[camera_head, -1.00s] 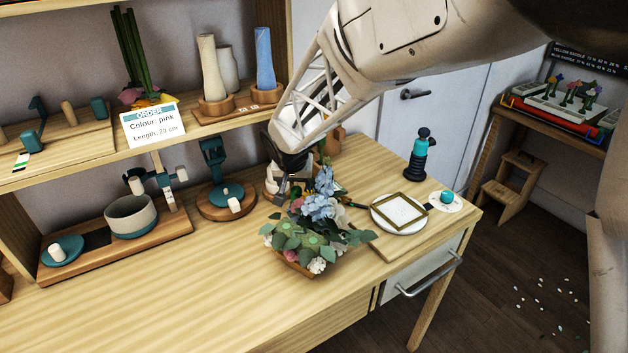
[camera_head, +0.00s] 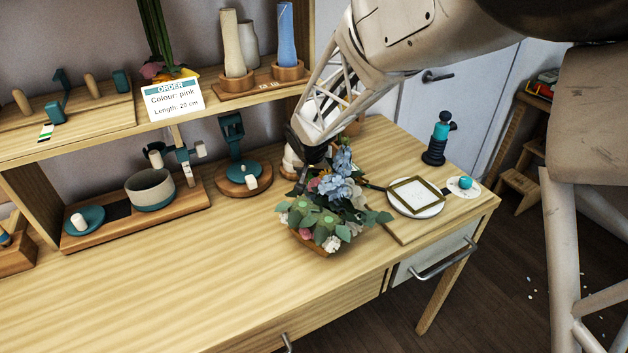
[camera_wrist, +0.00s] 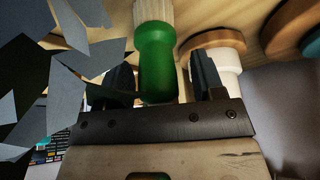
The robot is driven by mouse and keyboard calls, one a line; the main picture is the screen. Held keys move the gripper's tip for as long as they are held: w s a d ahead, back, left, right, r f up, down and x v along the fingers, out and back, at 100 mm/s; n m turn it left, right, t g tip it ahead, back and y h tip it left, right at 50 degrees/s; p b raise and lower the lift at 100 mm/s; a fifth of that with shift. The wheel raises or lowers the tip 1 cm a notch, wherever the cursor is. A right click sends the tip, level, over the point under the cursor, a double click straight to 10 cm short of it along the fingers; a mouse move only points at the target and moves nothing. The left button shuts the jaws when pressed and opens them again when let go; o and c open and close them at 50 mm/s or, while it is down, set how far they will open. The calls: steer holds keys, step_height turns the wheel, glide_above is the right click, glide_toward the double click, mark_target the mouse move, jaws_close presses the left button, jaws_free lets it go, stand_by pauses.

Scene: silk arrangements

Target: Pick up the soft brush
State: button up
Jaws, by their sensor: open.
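The soft brush shows in the wrist view as a green handle (camera_wrist: 156,60) with pale bristles at the top edge. My gripper (camera_wrist: 160,68) is open, with one dark finger on each side of the handle. I cannot tell whether either finger touches it. In the head view my gripper (camera_head: 303,182) is low over the bench, just behind and left of the flower arrangement (camera_head: 328,205). I cannot make out the brush there, behind the gripper and flowers.
Large grey-blue leaves or petals (camera_wrist: 80,55) crowd the left of the wrist view, and a white object (camera_wrist: 222,58) stands right of the handle. A gold frame (camera_head: 415,195) lies right of the flowers. The bench's front left (camera_head: 180,270) is clear.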

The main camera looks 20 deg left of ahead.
stand_by(0.3)
steer(key=c, duration=1)
steer(key=shift+r, duration=0.1)
steer(key=shift+r, duration=4.9)
steer(key=w+d+r+m+h, duration=0.1)
steer(key=w+d+m, duration=0.15)
steer(key=d, duration=0.45)
steer(key=w+d+r+m+h, duration=0.1)
steer(key=w+d+r+m, duration=0.1)
steer(key=w+d, duration=0.35)
steer(key=s+d+f+m, duration=0.1)
steer(key=s+d+m, duration=0.1)
steer(key=d, duration=0.5)
steer(key=s+d+f+m+h, duration=0.1)
steer(key=s+d+m, duration=0.1)
steer(key=d, duration=0.6)
steer(key=shift+d+f+g, duration=0.2)
steer(key=shift+g, duration=0.1)
steer(key=shift+s+m, duration=0.1)
steer(key=shift+m, duration=0.15)
